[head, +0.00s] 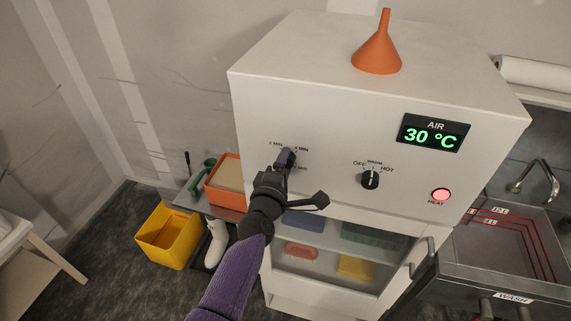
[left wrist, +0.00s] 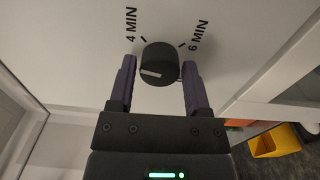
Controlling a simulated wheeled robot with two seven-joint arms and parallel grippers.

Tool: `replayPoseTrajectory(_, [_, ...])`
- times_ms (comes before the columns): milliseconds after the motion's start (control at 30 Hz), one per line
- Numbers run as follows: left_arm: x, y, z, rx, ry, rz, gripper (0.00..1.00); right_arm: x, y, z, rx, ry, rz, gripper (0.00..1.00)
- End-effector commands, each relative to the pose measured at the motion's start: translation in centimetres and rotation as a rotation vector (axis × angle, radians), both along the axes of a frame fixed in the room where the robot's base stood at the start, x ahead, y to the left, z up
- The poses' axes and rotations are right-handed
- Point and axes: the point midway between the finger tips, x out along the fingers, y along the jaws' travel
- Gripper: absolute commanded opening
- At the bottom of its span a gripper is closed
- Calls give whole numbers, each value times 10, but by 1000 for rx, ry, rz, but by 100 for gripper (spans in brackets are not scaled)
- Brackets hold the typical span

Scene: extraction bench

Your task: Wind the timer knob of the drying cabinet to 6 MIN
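The drying cabinet (head: 330,100) is a white box with a dark round timer knob (left wrist: 158,65) on its front. In the left wrist view the knob's white line points left and slightly down, away from the 6 MIN mark (left wrist: 198,35) and not at the 4 MIN mark (left wrist: 131,25). My left gripper (left wrist: 157,68) is open, with one purple finger on each side of the knob and a small gap on both sides. In the head view my left gripper (head: 287,157) covers the knob. My right gripper is not in view.
A second knob (head: 370,180) marked OFF, WARM, HOT, a lit HEAT lamp (head: 440,195) and a 30 °C display (head: 433,133) are on the same front. An orange funnel (head: 377,52) stands on top. A sink (head: 505,245) is at right, a yellow bin (head: 168,237) at left.

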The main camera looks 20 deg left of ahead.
Motion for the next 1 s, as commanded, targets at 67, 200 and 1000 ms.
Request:
replayPoseTrajectory(67, [0,0,0,1,0,0,44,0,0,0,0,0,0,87])
replayPoseTrajectory(200, [0,0,0,3,0,0,14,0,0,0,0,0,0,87])
replayPoseTrajectory(1000, [0,0,0,2158,-75,1,88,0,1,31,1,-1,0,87])
